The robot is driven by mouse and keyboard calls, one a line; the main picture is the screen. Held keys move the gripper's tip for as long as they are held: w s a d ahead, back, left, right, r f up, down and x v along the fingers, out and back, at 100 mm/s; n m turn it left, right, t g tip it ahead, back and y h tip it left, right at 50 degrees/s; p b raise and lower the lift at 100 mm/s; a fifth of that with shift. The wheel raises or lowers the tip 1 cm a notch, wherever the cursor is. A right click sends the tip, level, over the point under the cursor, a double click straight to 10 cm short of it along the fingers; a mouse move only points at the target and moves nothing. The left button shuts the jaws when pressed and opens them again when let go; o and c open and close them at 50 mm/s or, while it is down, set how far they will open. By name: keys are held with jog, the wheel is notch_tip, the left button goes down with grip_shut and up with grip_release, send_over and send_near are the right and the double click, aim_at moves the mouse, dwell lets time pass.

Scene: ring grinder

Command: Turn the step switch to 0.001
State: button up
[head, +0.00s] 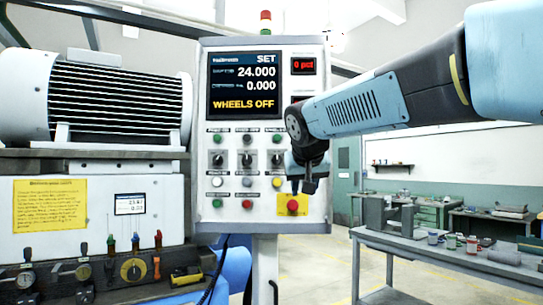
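A grey control panel (228,125) stands upright in the middle of the head view. Three black rotary switches sit in a row on it: a left one (217,159), a middle one (247,159) and a right one (276,159). Their labels are too small to read, so I cannot tell which is the step switch or its setting. The panel's screen (244,85) reads SET, 24.000, 0.000 and WHEELS OFF. My gripper (309,187) points down in front of the panel's lower right part, to the right of the switches. Its finger gap cannot be made out.
A red stop button (292,205) on a yellow base is just below my gripper. Coloured buttons surround the switches. A grey table (440,250) with small jars is at right.

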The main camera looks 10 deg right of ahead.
aim_at(277, 156)
jog(key=w+a+r+m+t, duration=0.1)
jog(key=w+a+r+t, duration=0.2)
jog(key=w+r, duration=1.15)
jog(key=shift+t+h, duration=0.3)
jog(key=shift+h, duration=0.2)
jog(key=x, duration=1.4)
jog(key=shift+w+a+f, duration=0.15)
jog(key=shift+f, duration=0.05)
